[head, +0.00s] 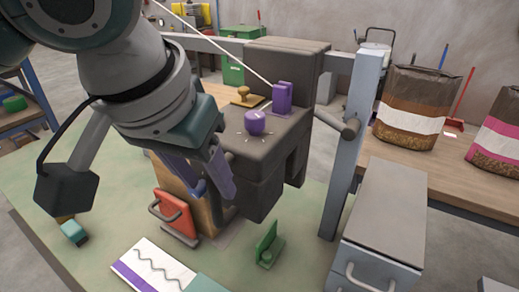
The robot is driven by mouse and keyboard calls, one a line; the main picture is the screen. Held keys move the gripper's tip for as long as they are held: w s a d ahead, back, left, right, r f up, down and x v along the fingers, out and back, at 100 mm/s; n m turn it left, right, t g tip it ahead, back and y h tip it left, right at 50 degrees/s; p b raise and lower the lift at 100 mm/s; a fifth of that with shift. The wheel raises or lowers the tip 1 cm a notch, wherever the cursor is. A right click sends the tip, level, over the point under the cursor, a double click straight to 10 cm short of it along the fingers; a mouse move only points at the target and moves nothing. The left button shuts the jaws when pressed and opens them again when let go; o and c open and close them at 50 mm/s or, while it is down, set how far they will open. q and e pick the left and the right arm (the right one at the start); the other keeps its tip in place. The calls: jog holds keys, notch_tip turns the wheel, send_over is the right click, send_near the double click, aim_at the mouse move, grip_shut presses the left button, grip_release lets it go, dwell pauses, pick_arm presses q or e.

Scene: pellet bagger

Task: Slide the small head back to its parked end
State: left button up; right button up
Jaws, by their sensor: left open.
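The dark grey head (270,150) sits at the crossbeam, with a purple dial (255,123) and an upright purple block (282,97) on top. A white thread runs from near the block to the upper left. I take this dark body to be the small head; the picture does not name it. A grey round bar (338,124) sticks out at its right, near the post. My left gripper (207,187) is open, fingers pointing down, just left of the head's front. Whether it touches the head I cannot tell. My arm hides part of the beam's left side. My right gripper is not in view.
A grey post (347,150) stands right of the head. Below are a red plate with a grey handle (177,213), a green bracket (267,245) and a printed sheet (152,266). A grey cabinet (385,205) stands front right. Pellet bags (415,105) stand on the right bench.

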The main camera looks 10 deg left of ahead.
aim_at(220, 201)
pick_arm(q)
jog(key=x, duration=0.6)
jog(key=shift+w+d+f, duration=0.1)
jog(key=shift+w+f, duration=0.1)
jog(key=shift+f, duration=0.15)
jog(key=shift+c, duration=0.2)
grip_shut()
dwell(0.9)
